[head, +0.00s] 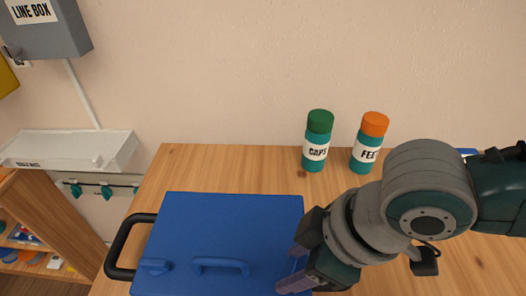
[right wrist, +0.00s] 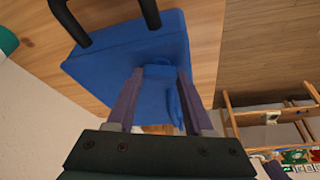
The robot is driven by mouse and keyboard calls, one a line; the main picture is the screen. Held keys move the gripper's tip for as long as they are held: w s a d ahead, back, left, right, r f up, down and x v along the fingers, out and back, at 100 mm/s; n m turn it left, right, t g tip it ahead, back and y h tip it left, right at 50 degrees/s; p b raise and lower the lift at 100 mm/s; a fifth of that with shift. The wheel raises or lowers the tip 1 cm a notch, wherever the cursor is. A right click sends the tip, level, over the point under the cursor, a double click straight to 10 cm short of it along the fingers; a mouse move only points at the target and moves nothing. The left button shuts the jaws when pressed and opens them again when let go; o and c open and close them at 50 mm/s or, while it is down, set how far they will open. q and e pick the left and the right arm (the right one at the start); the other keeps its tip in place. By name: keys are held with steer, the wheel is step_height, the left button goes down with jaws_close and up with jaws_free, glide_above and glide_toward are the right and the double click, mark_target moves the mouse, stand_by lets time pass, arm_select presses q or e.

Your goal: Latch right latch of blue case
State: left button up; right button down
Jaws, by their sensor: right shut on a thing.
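The blue case (head: 225,220) lies flat and closed on the wooden table in the head view, and it also shows in the right wrist view (right wrist: 110,70). Its left latch (head: 155,266) and blue lid handle (head: 220,266) are in plain sight. My right gripper (head: 289,268) is over the case's right edge, covering the right latch in the head view. In the right wrist view, the right latch (right wrist: 159,72) sits between the fingertips of my right gripper (right wrist: 161,76), which is shut on it. I cannot tell how far the latch is turned. My left gripper is out of view.
A green-capped bottle (head: 317,142) and an orange-capped bottle (head: 369,145) stand behind the case. A black bar handle (head: 118,248) sticks out from the case's left side. Bare table (head: 230,168) lies behind the case. A white tray (head: 75,148) is at the left.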

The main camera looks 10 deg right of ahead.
steer(key=m+p, duration=0.2)
steer(key=m+h+p, duration=0.1)
steer(key=shift+s+a+r+m+t+p, duration=0.2)
steer(key=shift+r+m+t+p, duration=0.1)
steer(key=shift+m+t, duration=0.1)
steer(key=m+h+p, duration=0.1)
steer(key=m, duration=0.1)
steer(key=shift+f+m+p, duration=0.15)
steer(key=shift+m+p, duration=0.25)
steer(key=m+h+p, duration=0.1)
steer(key=m, duration=0.2)
steer(key=shift+a+f+t, duration=0.1)
steer(key=shift+t, duration=0.3)
steer(key=m+h, duration=0.1)
steer(key=m, duration=0.2)
steer(key=shift+f+h, duration=0.1)
steer(key=shift+h, duration=0.2)
steer(key=shift+m, duration=0.6)
steer(key=shift+h, duration=0.3)
steer(key=shift+w, duration=0.1)
steer(key=shift+c, duration=1.4)
jaws_free()
